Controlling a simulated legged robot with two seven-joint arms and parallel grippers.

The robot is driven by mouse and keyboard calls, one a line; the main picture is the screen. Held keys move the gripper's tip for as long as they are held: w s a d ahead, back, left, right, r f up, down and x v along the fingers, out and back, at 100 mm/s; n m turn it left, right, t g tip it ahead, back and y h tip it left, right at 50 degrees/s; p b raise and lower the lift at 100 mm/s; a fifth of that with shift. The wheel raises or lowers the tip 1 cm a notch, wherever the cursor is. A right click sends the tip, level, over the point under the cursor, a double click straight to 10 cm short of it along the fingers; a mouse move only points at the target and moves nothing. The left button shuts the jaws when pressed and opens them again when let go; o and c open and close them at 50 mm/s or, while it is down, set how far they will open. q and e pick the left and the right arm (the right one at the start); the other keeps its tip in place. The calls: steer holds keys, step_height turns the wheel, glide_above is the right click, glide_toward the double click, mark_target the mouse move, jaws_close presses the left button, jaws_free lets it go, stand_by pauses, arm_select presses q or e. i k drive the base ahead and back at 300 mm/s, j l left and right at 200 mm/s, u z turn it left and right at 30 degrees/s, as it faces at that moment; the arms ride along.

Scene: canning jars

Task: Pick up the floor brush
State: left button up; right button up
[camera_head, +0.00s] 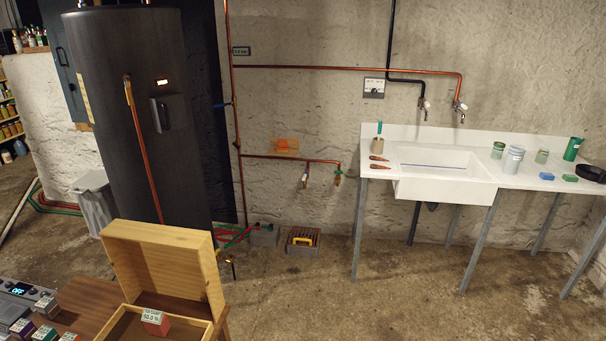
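No thing is clearly recognisable as the floor brush. On the floor by the back wall, left of the sink table, sits a low brown and grey block (303,247) with a small yellow handle-like part (302,240); it is too small to tell whether this is a brush. A thin pale pole (18,212) leans at the far left, its lower end on the floor and any head not clear. Neither of my grippers is in view.
A white sink table (446,188) on thin metal legs holds jars, a cup and blocks. A dark tank (130,60) stands left. An open wooden box (160,240) sits on a brown table at front left. Floor (330,305) at centre is clear.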

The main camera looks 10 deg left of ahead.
mark_target(282, 146)
steer(key=i+l, duration=0.15)
steer(key=i, duration=0.85)
steer(key=i+l+z, duration=0.1)
steer(key=i, duration=0.9)
steer(key=i+u, duration=0.3)
steer(key=i, duration=0.45)
steer(key=i+l+u, duration=0.3)
steer(key=i, duration=0.45)
steer(key=i+j+z, duration=0.3)
steer(key=i, duration=0.15)
steer(key=i+j+z, duration=0.55)
steer(key=i+j, duration=0.15)
steer(key=j, duration=0.25)
steer(key=i+j+z, duration=0.25)
steer(key=j, duration=0.3)
